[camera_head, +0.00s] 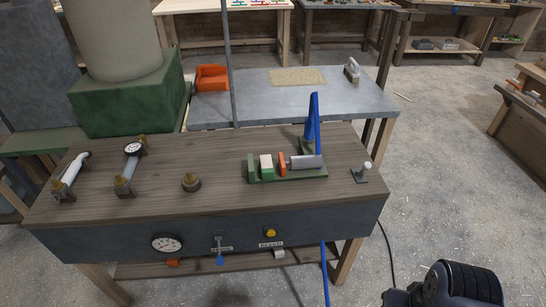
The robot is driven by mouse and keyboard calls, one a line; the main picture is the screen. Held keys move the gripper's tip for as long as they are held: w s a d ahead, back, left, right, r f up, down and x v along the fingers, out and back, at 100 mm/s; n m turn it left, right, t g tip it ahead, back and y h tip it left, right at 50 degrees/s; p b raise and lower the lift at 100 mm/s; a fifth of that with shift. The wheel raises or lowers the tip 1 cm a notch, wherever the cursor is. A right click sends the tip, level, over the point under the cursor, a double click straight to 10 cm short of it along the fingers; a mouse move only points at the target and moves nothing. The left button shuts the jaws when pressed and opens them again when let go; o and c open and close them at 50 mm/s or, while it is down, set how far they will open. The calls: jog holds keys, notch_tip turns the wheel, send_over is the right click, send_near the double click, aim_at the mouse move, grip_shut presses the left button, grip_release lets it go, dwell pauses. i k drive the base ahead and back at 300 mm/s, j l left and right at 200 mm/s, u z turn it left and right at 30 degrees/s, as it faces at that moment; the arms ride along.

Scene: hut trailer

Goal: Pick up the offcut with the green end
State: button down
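I cannot single out an offcut with a green end for sure. Several small pieces lie on the bench at the right (530,93), too small to tell their end colours. On the wooden-topped bench (225,200), a green fixture (252,168) holds a pale block (266,170), an orange piece (282,163) and a grey cylinder (306,162) in a row. A blue lever (313,120) stands up behind them. Part of my arm, dark and ribbed, shows at the bottom right, well apart from the bench. The fingertips of my gripper cannot be made out there.
Behind stands a grey table (230,111) with an orange bin (212,77), a tan mat (297,76) and a metal tool (352,70). A green-based column (126,100) stands at left. A black cable (388,245) lies on the floor. Floor at right is mostly clear.

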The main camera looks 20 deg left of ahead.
aim_at(266, 165)
jog(key=i+j+z, duration=0.15)
jog(key=j, duration=0.7)
jog(key=j+z, duration=0.15)
jog(key=j, duration=0.65)
